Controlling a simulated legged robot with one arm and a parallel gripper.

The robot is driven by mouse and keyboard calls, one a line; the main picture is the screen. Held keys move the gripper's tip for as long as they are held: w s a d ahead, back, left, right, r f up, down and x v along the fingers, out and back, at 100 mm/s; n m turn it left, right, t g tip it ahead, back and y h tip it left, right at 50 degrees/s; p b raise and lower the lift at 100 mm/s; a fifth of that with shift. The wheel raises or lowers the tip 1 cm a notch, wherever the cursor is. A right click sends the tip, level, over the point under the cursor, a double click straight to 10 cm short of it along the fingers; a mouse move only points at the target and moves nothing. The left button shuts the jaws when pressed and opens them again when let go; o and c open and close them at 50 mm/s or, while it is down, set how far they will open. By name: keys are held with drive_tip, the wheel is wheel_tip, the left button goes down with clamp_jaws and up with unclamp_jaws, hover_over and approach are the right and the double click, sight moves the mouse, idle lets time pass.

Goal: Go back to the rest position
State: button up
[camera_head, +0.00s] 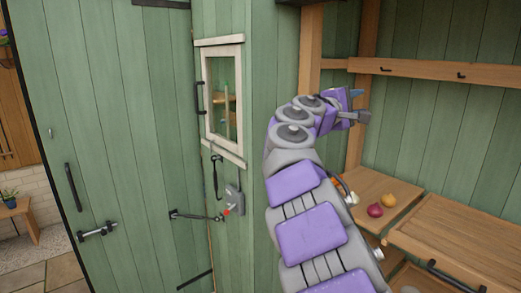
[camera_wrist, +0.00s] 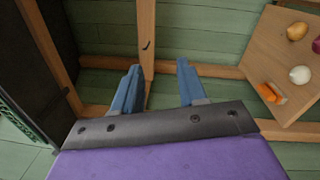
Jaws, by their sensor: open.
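My gripper (camera_head: 358,106) is at the end of my raised purple and grey arm, in front of the green plank wall and wooden frame. In the wrist view my gripper (camera_wrist: 157,88) shows two blue fingers spread apart with nothing between them. A wooden post and green planks show behind the fingers. The gripper is above the wooden shelf and apart from the things on it.
A wooden shelf (camera_head: 403,188) at the right holds a red onion (camera_head: 375,210), a yellow onion (camera_head: 388,200) and more vegetables. A rail with hooks (camera_head: 430,71) runs above. A green door (camera_head: 110,150) stands at the left, beside a small framed window (camera_head: 222,98).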

drive_tip(key=s+d+f+m+g+y, duration=0.1)
drive_tip(key=s+d+f+m+g, duration=0.3)
drive_tip(key=s, duration=0.3)
drive_tip(key=s+d+f+m+g+y, duration=0.1)
drive_tip(key=s+d+f+g, duration=0.1)
drive_tip(key=s+d+f, duration=0.3)
drive_tip(key=s+a+f+m+g+y, duration=0.2)
drive_tip(key=s+f+m+y, duration=0.15)
drive_tip(key=s+f, duration=0.85)
drive_tip(key=s+a+f+g+y, duration=0.2)
drive_tip(key=s+a+f, duration=0.3)
drive_tip(key=s, duration=0.4)
drive_tip(key=s+a+f+m+g+y, duration=0.1)
drive_tip(key=s+a+f+y, duration=0.3)
drive_tip(key=s+a+f, duration=0.2)
drive_tip(key=s+a+f+m+g+y, duration=0.1)
drive_tip(key=s+a+f+g+y, duration=0.1)
drive_tip(key=s+a+f, duration=0.4)
drive_tip(key=s+f+y, duration=0.1)
drive_tip(key=s+f, duration=0.2)
drive_tip(key=s, duration=0.4)
drive_tip(key=shift+a+f+g, duration=0.2)
drive_tip(key=shift+g, duration=0.1)
